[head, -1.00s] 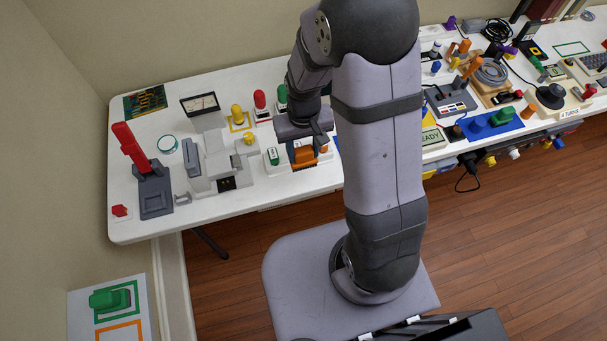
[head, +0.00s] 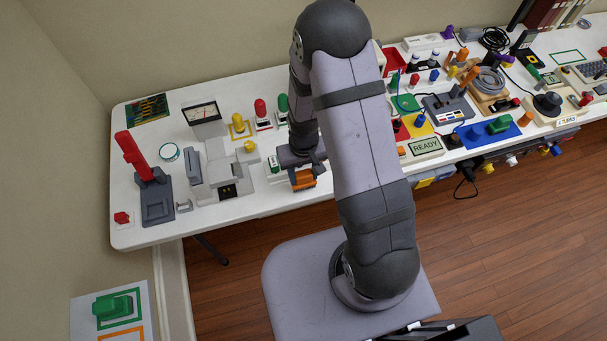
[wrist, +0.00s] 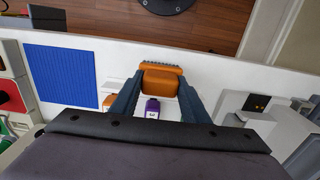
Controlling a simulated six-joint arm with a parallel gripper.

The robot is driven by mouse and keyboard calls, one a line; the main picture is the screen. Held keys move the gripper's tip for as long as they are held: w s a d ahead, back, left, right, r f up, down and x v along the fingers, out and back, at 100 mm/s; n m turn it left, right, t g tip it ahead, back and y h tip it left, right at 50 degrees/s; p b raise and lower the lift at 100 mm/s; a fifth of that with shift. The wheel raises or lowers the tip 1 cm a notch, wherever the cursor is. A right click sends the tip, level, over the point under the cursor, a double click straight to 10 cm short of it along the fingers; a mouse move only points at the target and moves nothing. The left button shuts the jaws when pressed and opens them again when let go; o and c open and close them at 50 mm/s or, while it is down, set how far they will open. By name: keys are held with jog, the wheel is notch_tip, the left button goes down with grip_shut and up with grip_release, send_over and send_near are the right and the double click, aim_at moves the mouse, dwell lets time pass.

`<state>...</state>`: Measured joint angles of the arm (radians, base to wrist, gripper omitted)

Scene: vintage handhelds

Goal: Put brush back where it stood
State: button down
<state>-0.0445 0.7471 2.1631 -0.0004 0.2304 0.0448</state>
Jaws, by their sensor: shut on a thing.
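The brush (wrist: 162,80) is orange, with a ribbed edge on its far side in the wrist view. My gripper (wrist: 160,86) has a dark finger on each side of it and is shut on it. In the head view the orange brush (head: 303,180) hangs under my gripper (head: 304,167) near the table's front edge. Whether its underside touches the table I cannot tell. My arm covers part of the table to its right in the head view, so the brush's former spot cannot be made out.
A small purple-topped thing (wrist: 152,107) lies near the fingers in the wrist view, with a blue ribbed pad (wrist: 62,75) to the left. Grey machine blocks (head: 222,170) and a red-levered device (head: 155,195) stand left of my gripper. Bare white table (head: 250,200) lies along the front edge.

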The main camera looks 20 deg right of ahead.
aim_at(303, 174)
jog(key=shift+f, duration=0.6)
jog(key=shift+f, duration=0.2)
jog(key=c, duration=1)
grip_release()
jog(key=shift+r, duration=0.3)
notch_tip(303, 174, up, 12)
jog(key=b, duration=0.2)
jog(key=shift+s+d+r, duration=0.25)
jog(key=shift+s+r, duration=0.7)
jog(key=shift+s, duration=0.9)
jog(key=shift+s+d+r, duration=0.25)
jog(key=shift+s+r, duration=0.7)
jog(key=shift+s, duration=0.95)
jog(key=shift+s+d+r, duration=0.25)
jog(key=shift+s+r, duration=0.7)
jog(key=shift+s, duration=0.9)
